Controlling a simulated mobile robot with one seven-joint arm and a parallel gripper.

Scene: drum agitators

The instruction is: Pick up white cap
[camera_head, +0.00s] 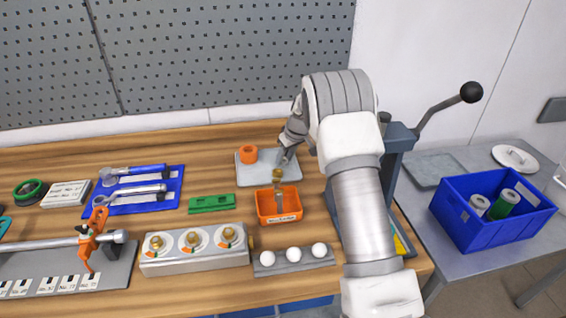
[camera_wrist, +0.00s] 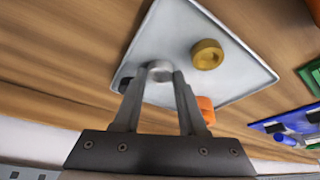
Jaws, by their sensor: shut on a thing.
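My gripper (camera_wrist: 160,75) is at the bottom of the wrist view, its fingers reaching over a pale grey tray. It is shut on a small round whitish cap (camera_wrist: 160,68), which shows between the fingertips. I cannot tell whether the cap touches the tray. In the head view my gripper (camera_head: 287,152) is over the tray (camera_head: 250,179), and the cap cannot be made out there. An orange ring (camera_head: 248,154) stands on the tray to the left; it is partly behind a finger in the wrist view (camera_wrist: 206,104). A brass-coloured round piece (camera_wrist: 207,54) also lies on the tray.
An orange bin (camera_head: 278,214) stands in front of the tray, with a green block (camera_head: 212,203) to its left. A dark lever press (camera_head: 396,150) stands close right of my arm.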

